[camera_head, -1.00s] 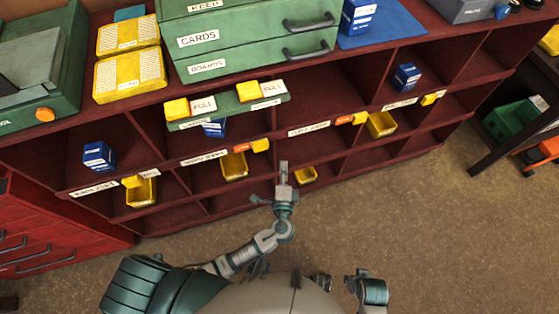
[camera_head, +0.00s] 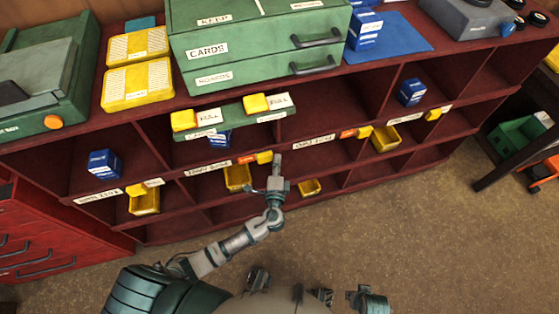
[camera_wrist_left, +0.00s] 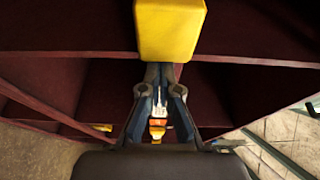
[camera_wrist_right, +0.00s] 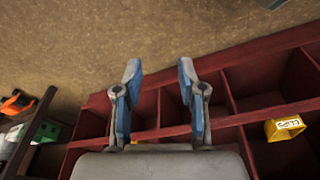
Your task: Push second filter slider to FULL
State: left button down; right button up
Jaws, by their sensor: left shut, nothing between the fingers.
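A green strip (camera_head: 237,121) on the shelf front carries a left yellow slider block (camera_head: 184,120) and a right yellow slider block (camera_head: 255,103). Each has a FULL label to its right. Below, on the shelf edge, a yellow block (camera_head: 265,157) sits beside an orange tag. My left gripper (camera_head: 277,161) is shut and empty, just right of that lower block in the head view. In the left wrist view, a large yellow block (camera_wrist_left: 170,28) lies just past the left fingertips (camera_wrist_left: 160,70); which block it is I cannot tell. My right gripper (camera_wrist_right: 160,68) is open and empty.
The dark red shelf (camera_head: 330,92) holds yellow bins (camera_head: 237,179) and blue boxes (camera_head: 104,163). Other yellow blocks (camera_head: 364,131) sit along its edge labels. A green drawer cabinet (camera_head: 262,60) stands above. The floor (camera_head: 400,235) in front is clear.

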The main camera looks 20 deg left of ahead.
pick_arm(q)
jog(key=shift+s+a, duration=0.1)
jog(key=s+a, duration=0.3)
jog(key=a, duration=0.2)
jog(key=shift+s+a+p, duration=0.3)
jog(key=shift+s, duration=0.05)
pick_arm(e)
jog(key=shift+w+f, duration=0.2)
jog(key=shift+f, duration=0.65)
pick_arm(q)
jog(key=shift+d, duration=0.1)
pick_arm(e)
jog(key=shift+d, duration=0.1)
